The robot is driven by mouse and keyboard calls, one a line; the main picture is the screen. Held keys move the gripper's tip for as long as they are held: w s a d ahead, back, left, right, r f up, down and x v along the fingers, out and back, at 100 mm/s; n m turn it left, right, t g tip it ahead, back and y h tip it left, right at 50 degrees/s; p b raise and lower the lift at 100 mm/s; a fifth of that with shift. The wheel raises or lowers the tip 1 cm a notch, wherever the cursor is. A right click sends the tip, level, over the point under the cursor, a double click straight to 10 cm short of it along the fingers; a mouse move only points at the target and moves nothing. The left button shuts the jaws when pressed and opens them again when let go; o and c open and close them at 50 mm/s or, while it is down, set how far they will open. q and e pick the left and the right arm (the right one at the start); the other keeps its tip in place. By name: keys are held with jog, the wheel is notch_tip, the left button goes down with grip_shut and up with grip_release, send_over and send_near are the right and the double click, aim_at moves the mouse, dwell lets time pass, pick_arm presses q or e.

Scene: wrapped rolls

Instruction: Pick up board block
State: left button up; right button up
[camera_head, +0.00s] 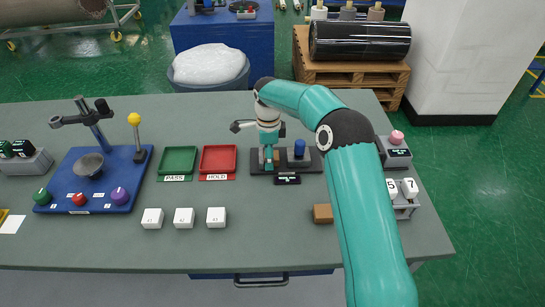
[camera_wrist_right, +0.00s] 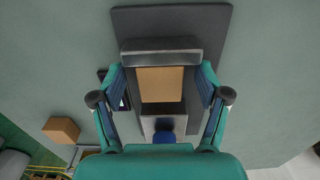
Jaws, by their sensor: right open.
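A tan block (camera_wrist_right: 161,84), which looks like the board block, sits in a dark clamp-like fixture (camera_wrist_right: 170,20) in the right wrist view. In the head view the fixture (camera_head: 313,167) stands right of the red tray; the block is mostly hidden by my gripper. My right gripper (camera_head: 268,158) points down over it. In the wrist view its fingers (camera_wrist_right: 161,76) are spread on both sides of the block, with gaps between. A second brown block (camera_head: 323,213) lies on the table near the front right; it also shows in the wrist view (camera_wrist_right: 61,129). My left gripper is out of view.
A blue knob (camera_head: 299,150) stands on the fixture's right side. The red HOLD tray (camera_head: 217,159) and green PASS tray (camera_head: 177,162) lie to the left. Several white numbered blocks (camera_head: 184,217) stand in front. A grey holder (camera_head: 404,206) is at the right edge.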

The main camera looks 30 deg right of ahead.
jog(key=shift+f, duration=0.25)
jog(key=c, duration=1.2)
jog(key=shift+r, duration=0.15)
